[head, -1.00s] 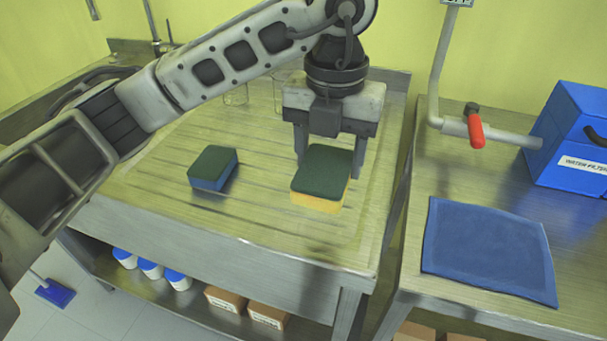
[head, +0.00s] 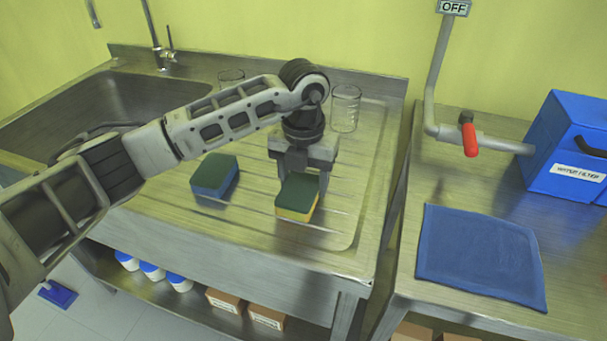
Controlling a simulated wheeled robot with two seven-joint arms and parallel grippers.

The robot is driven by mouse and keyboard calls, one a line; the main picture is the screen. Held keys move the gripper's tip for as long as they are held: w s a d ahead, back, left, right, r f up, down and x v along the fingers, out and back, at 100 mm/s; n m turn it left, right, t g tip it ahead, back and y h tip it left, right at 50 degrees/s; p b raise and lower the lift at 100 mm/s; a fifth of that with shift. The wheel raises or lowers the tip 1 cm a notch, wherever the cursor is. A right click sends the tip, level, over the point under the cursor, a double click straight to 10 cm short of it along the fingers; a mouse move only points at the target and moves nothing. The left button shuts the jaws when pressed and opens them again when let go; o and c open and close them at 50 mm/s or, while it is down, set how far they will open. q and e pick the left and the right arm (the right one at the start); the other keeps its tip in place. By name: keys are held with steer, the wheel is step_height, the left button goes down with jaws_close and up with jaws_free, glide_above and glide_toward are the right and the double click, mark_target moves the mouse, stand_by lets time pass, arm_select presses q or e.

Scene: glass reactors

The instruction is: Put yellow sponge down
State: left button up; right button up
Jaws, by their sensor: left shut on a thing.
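The yellow sponge (head: 297,198), with a dark green top, is at the front of the ribbed steel drainboard (head: 335,235). My left gripper (head: 301,183) reaches down from behind and is shut on it, its fingers at the sponge's sides. The sponge is low, at or very near the drainboard surface; I cannot tell whether it touches. A blue sponge (head: 214,177) with a green top lies on the drainboard to its left, apart from it. My right gripper is not in view.
Two glass beakers, one clear at the back right (head: 346,108), stand behind my arm. A sink (head: 110,100) is at the left. On the right table lie a blue cloth (head: 480,255) and a blue water filter box (head: 570,150), near a red-handled valve (head: 468,136).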

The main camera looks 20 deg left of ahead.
mark_target(304, 181)
arm_select(q)
steer(key=shift+f, duration=0.15)
steer(key=o, duration=0.9)
steer(key=shift+r, duration=0.35)
step_height(304, 181, up, 12)
steer(key=shift+f+b, duration=0.15)
steer(key=shift+b, duration=0.75)
